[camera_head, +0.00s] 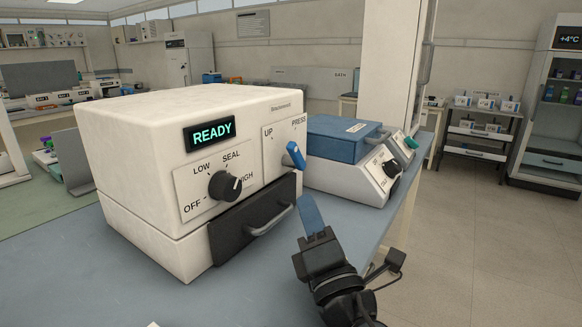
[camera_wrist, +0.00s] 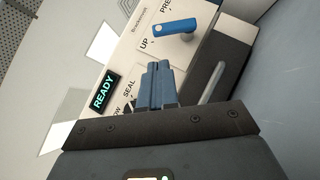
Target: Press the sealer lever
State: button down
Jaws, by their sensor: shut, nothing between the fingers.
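The sealer (camera_head: 190,160) is a white box on the blue-grey bench, and its display reads READY. Its blue lever (camera_head: 295,156) sits on the UP/PRESS plate at the right of the front face. The lever also shows in the wrist view (camera_wrist: 177,26). My gripper (camera_head: 306,200) is shut and empty, with blue fingertips. It is in front of the sealer, below the lever, apart from it. In the wrist view the fingertips (camera_wrist: 157,68) point toward the front panel, and the lever lies beyond them.
A black dial (camera_head: 224,185) marked OFF, LOW, SEAL, HIGH is left of the lever. A dark drawer (camera_head: 250,218) with a grey handle is below. A blue-topped device (camera_head: 345,140) stands close on the right. The bench front is clear.

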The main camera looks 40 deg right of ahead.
jog(key=p, duration=0.4)
send_near(290, 155)
jog(key=w+r, duration=0.3)
jog(key=w, duration=0.1)
jog(key=shift+w+d, duration=0.55)
jog(key=shift+d, duration=0.1)
jog(key=shift+r, duration=0.1)
